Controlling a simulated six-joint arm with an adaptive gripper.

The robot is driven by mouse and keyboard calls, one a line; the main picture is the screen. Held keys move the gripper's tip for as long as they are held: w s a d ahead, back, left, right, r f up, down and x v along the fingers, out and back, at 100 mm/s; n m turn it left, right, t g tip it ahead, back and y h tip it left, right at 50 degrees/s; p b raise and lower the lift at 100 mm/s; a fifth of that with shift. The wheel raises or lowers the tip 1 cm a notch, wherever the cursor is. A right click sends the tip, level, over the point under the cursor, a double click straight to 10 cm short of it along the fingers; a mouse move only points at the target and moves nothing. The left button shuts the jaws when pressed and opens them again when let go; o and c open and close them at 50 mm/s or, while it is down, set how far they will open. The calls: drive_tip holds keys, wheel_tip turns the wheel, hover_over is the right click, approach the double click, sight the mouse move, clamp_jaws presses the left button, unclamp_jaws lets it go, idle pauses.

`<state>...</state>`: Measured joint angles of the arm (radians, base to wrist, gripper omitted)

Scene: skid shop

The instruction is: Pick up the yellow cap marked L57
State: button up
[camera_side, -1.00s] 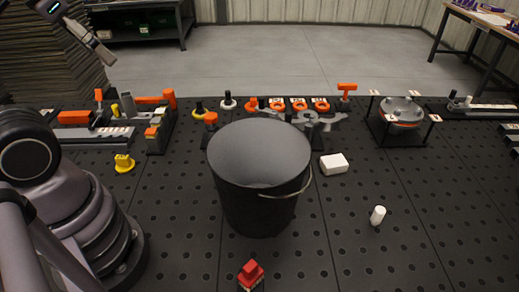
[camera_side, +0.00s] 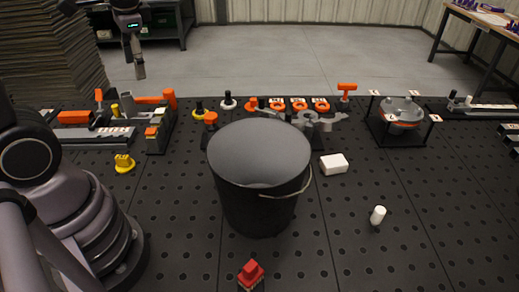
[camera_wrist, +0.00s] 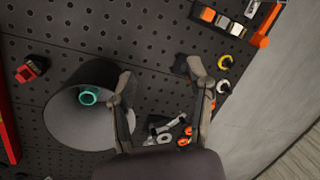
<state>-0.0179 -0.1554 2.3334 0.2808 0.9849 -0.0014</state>
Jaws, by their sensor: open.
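A yellow cap-like piece (camera_side: 124,163) stands on the perforated black table, left of the bucket, in the side view. Its marking is too small to read, so I cannot confirm L57. I cannot make this piece out in the wrist view. My gripper (camera_side: 139,72) hangs in the air at the upper left of the side view, well above the table. In the wrist view my gripper (camera_wrist: 160,72) has its two fingers spread wide, with nothing held between them.
A large black bucket (camera_side: 260,205) stands mid-table; a teal ring (camera_wrist: 88,95) lies inside it. Behind it are a yellow ring (camera_side: 199,109), a white ring (camera_side: 228,101) and orange rings. A red piece (camera_side: 251,272), white block (camera_side: 334,164) and white cylinder (camera_side: 377,215) stand apart.

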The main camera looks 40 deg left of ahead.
drive_tip(key=w+a+f+m+g+y, duration=0.1)
drive_tip(key=w+a+f+g+y, duration=0.15)
drive_tip(key=f, duration=0.35)
drive_tip(key=w+a+f+m+g+y, duration=0.1)
drive_tip(key=w+a+f+m+g, duration=0.15)
drive_tip(key=f, duration=0.25)
drive_tip(key=m+g+y, duration=0.4)
drive_tip(key=m, duration=0.1)
approach(121, 156)
drive_tip(key=x, duration=0.5)
drive_tip(key=shift+s+d, duration=0.1)
drive_tip(key=x, duration=0.5)
drive_tip(key=shift+s+a+f, duration=0.15)
drive_tip(key=shift+a, duration=0.15)
clamp_jaws()
